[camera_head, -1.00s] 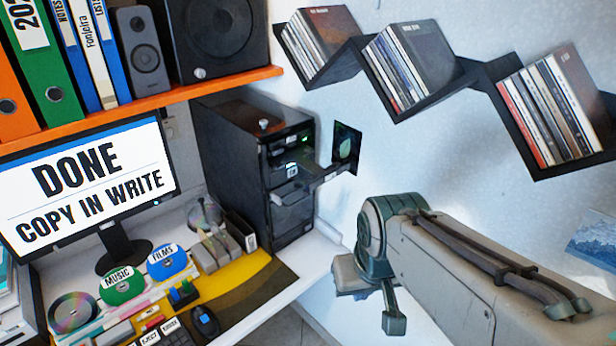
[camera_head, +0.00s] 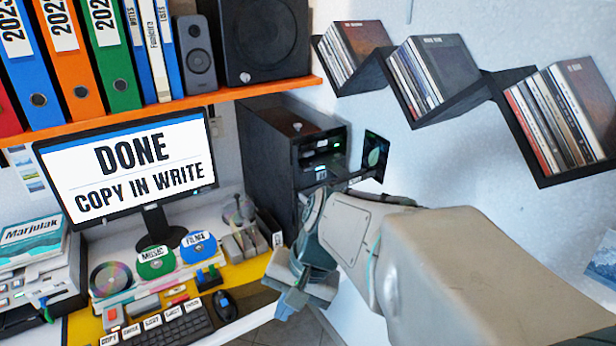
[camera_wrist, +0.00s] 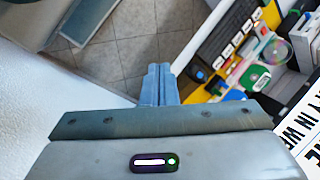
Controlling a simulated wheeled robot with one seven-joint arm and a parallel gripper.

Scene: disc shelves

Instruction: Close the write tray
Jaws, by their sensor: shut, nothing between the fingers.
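The dark disc tower (camera_head: 270,150) stands at the back right of the desk, its front facing right. A thin dark tray (camera_head: 347,182) sticks out from its front in the head view; I cannot tell if it is the write tray. My arm hides the lower front of the tower. My gripper (camera_head: 287,306) is in front of the tower and lower down, beside the desk's right edge, apart from the tray. In the wrist view its fingers (camera_wrist: 158,82) are together and empty, with floor tiles behind. The monitor (camera_head: 130,165) reads "DONE COPY IN WRITE".
A keyboard (camera_head: 165,328), mouse (camera_head: 224,305) and labelled discs (camera_head: 156,262) lie on the desk left of my gripper. Zigzag wall shelves (camera_head: 455,103) with disc cases hang at the upper right. An orange shelf (camera_head: 235,92) runs above the monitor.

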